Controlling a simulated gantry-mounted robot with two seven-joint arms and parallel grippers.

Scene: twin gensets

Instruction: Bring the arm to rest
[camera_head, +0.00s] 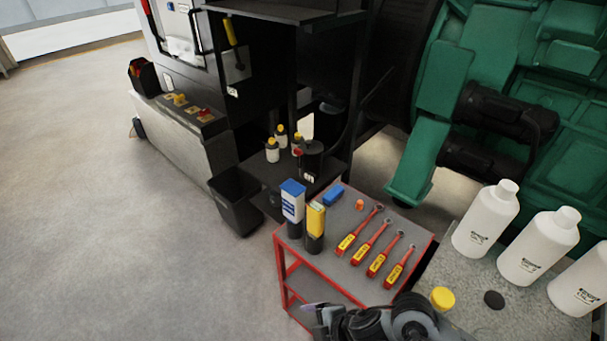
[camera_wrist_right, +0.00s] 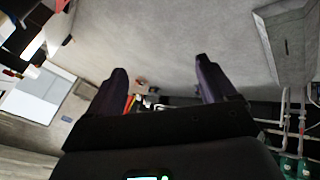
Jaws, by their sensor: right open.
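My right gripper (camera_wrist_right: 161,68) is open. In the right wrist view its two dark fingers stand wide apart with nothing between them but a view of the grey floor and distant things. In the head view, part of my right arm shows at the bottom edge, in front of the red tool cart (camera_head: 283,262), and the gripper's fingers are hard to make out there. My left gripper is not in view.
The cart holds red-and-yellow tools (camera_head: 378,262), a blue-capped box (camera_head: 292,203) and a yellow box (camera_head: 315,221). White bottles (camera_head: 486,219) and a yellow cap (camera_head: 442,298) stand on a grey bench at right. A green genset (camera_head: 490,60) rises behind. Open floor (camera_head: 100,220) lies left.

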